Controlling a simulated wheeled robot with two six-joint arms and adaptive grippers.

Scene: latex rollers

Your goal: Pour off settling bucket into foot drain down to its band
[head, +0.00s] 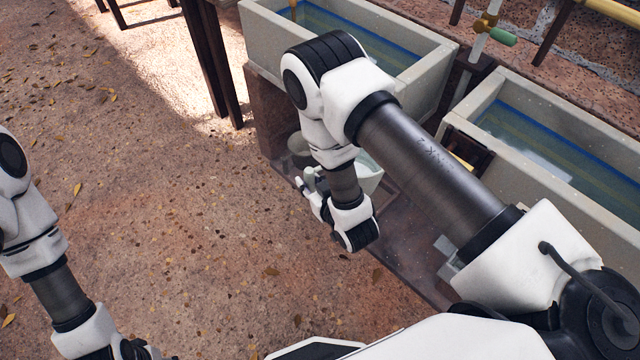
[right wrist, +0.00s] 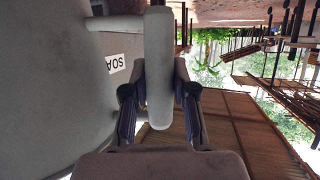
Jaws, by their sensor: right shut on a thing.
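My right gripper (head: 314,192) is shut on the handle (right wrist: 158,75) of a pale grey-green vessel (right wrist: 55,85). Its jaws (right wrist: 158,100) sit one on each side of the handle in the right wrist view. The vessel's label reads "SOA" upside down, and the rest is cut off. In the head view, the vessel (head: 369,172) shows only partly behind my right arm. No band shows on it, and I cannot tell for sure that it is the settling bucket. I cannot make out its contents or the foot drain. My left gripper is outside the view.
A grey round object (head: 298,145) stands just behind my right wrist. Two stone troughs of water, one at the back (head: 262,35) and one at right (head: 468,125), flank a tap (head: 487,25). A dark wooden leg (head: 210,70) stands left. The leaf-strewn floor (head: 150,190) is open.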

